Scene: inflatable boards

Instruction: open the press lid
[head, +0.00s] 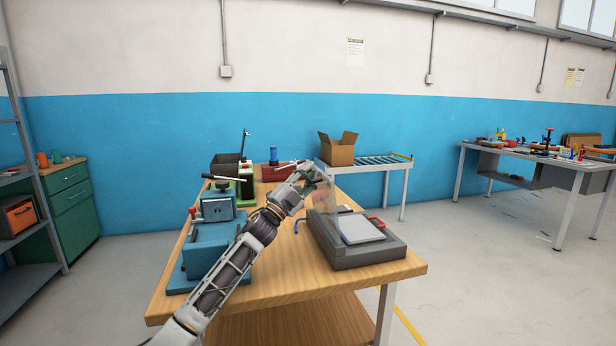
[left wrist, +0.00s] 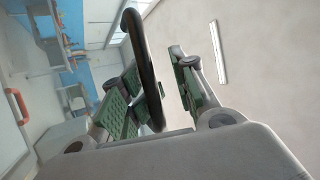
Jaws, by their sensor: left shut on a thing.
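The press (head: 372,252) is a dark grey base with a pale plate (head: 360,229) on top, at the right front of the wooden table. Its clear lid (head: 323,190) stands raised and steeply tilted at the press's left side; its exact edges are hard to see. My left gripper (head: 310,172) is at the lid's upper edge. In the left wrist view, the green-padded fingers (left wrist: 160,85) are around a black curved handle (left wrist: 136,45), and the gripper is shut on it. My right gripper is in neither view.
A blue machine (head: 207,240) stands on the table (head: 290,285) left of my arm. Red handles (head: 376,222) and a blue one (head: 299,224) are by the press. A cardboard box (head: 342,153) sits on a roller stand behind. Floor right of the table is clear.

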